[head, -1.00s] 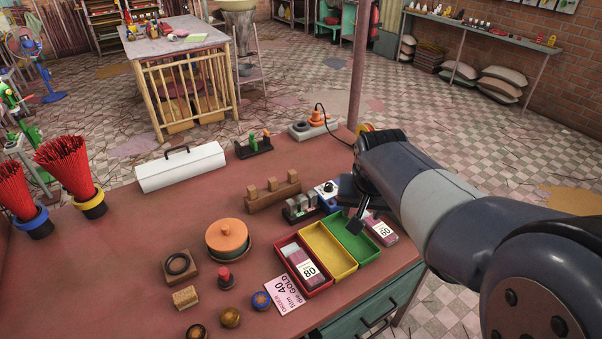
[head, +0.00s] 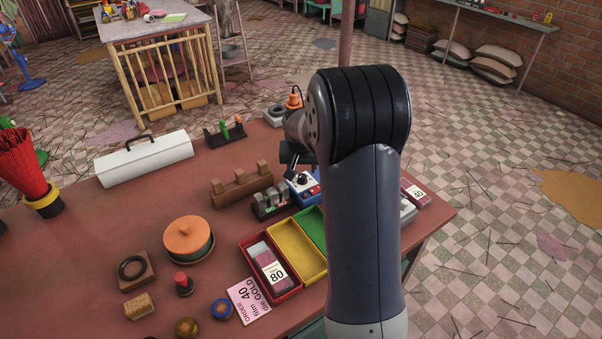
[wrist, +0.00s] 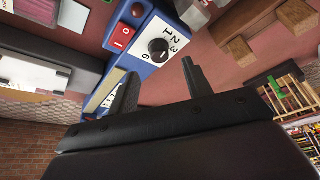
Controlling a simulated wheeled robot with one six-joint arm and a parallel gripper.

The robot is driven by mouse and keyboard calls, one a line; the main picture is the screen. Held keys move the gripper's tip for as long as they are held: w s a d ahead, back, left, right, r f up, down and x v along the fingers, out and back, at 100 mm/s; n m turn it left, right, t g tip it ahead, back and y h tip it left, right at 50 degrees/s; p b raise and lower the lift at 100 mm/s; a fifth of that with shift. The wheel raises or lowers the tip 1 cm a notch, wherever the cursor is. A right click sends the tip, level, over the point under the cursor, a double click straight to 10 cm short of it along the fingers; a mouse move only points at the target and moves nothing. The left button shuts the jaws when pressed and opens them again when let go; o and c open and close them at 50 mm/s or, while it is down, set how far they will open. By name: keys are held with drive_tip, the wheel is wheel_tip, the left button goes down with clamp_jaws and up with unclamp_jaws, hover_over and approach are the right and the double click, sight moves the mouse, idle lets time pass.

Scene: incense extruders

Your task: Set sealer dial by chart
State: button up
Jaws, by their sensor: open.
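The blue sealer (head: 304,188) stands on the red-brown bench, partly hidden by my arm. The wrist view shows its white panel with a round black dial (wrist: 158,49), the digits 1, 2, 3 and 6 around it, and a red switch (wrist: 123,30). The dial's exact setting is too small to tell. My gripper (wrist: 160,70) is open and empty, its two fingers pointing towards the dial, apart from it. In the head view my gripper (head: 290,158) is just behind the sealer. A pink order card (head: 250,301) reads 40, film, die GOLD.
Red (head: 245,262), yellow (head: 296,248) and green trays stand in front of the sealer; the red one holds a pack marked 80. A wooden block rack (head: 240,190) and a rack of grey-topped pieces (head: 270,205) stand left of the sealer.

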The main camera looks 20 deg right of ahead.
sight(302, 176)
drive_tip(key=shift+p+x, duration=0.35)
drive_tip(key=shift+x, duration=2.5)
drive_tip(key=shift+c, duration=0.5)
drive_tip(key=c, duration=0.9)
